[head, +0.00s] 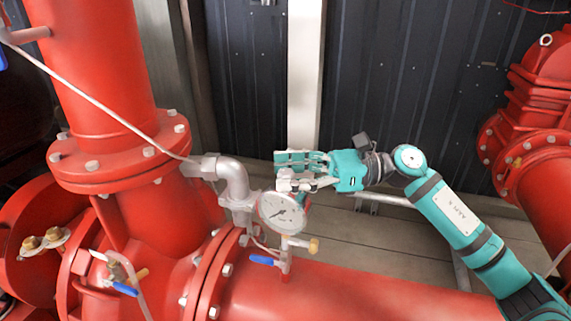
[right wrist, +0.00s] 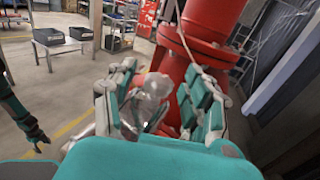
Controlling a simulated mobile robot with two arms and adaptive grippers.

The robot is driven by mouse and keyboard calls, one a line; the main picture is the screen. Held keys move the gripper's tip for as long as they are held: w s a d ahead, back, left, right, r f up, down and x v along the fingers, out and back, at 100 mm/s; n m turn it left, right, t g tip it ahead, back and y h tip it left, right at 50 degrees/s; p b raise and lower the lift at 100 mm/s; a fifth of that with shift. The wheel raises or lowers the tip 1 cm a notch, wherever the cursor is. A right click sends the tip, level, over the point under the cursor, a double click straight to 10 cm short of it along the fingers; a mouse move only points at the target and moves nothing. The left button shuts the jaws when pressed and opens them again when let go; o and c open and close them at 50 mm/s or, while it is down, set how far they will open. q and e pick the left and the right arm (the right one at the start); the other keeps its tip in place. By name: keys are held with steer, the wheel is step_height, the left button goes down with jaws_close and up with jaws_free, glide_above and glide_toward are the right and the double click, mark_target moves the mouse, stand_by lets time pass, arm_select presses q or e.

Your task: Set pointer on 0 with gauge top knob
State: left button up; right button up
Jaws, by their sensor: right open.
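I cannot make out the gauge's top knob.
A blue-handled valve (head: 265,260) and a brass fitting (head: 313,246) sit below the gauge. The large red vertical pipe (head: 95,70) and its flange stand to the left. A dark corrugated wall (head: 420,80) is behind. A table with dark bins (right wrist: 62,40) stands farther off.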

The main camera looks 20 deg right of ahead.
steer(key=shift+a, duration=0.35)
steer(key=shift+w, duration=0.1)
jaws_close()
steer(key=shift+f+n+g+b, duration=0.25)
steer(key=shift+n+g+b, duration=0.35)
steer(key=shift+b, duration=0.6)
steer(key=shift+r+g, duration=0.1)
steer(key=shift+g, duration=0.4)
steer(key=shift+r, duration=0.15)
jaws_free()
